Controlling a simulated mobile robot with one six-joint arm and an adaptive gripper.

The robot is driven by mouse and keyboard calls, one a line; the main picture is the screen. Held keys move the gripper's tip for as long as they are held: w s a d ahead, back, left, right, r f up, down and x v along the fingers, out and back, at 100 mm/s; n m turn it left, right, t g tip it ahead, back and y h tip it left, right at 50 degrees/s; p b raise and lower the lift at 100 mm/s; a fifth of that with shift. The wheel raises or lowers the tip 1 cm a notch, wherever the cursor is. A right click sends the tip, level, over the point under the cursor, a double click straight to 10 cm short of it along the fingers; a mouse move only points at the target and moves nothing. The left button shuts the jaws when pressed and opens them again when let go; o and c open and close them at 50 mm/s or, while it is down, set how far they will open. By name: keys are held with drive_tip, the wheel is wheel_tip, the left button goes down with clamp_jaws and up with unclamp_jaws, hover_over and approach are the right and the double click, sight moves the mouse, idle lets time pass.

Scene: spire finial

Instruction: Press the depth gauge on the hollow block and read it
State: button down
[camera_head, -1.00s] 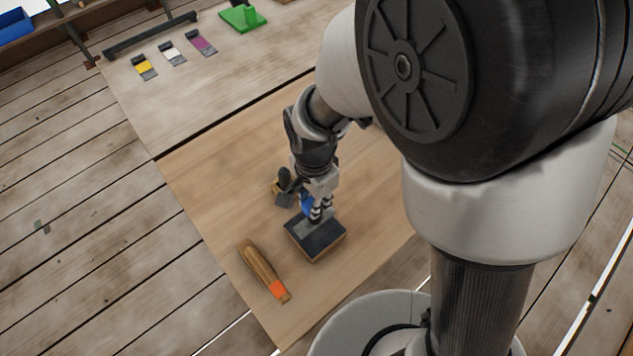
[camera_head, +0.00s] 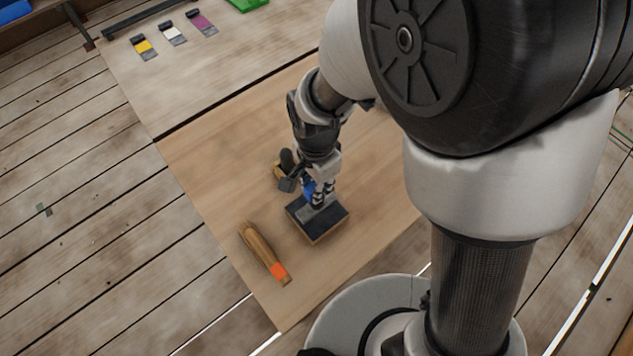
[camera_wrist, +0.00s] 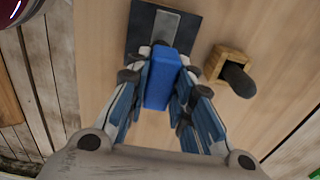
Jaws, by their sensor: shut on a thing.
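The hollow block (camera_head: 328,228) lies on the wooden board, with a dark top and wooden sides. It also shows at the top of the wrist view (camera_wrist: 138,45). My gripper (camera_head: 321,198) is at the block's far part and points down at it. In the wrist view my gripper (camera_wrist: 160,80) is shut on a blue piece, which I take for the depth gauge (camera_wrist: 162,70). A grey flat strip lies over the dark top in line with the blue piece. I cannot tell whether the gauge presses on the block. No reading is visible.
A small wooden block with a dark knob (camera_wrist: 236,78) stands beside the hollow block. A wooden-handled tool with an orange end (camera_head: 263,253) lies to the left. Yellow, white and purple-marked tools (camera_head: 172,33) lie at the back.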

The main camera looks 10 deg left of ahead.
drive_tip(key=shift+f+b, duration=0.85)
drive_tip(key=shift+f, duration=0.35)
drive_tip(key=shift+s, duration=0.1)
idle(0.7)
drive_tip(key=shift+r+p, duration=2.15)
drive_tip(key=shift+r, duration=0.45)
drive_tip(key=shift+f, duration=0.25)
drive_tip(key=shift+f+b, duration=1.85)
drive_tip(key=shift+f, duration=0.3)
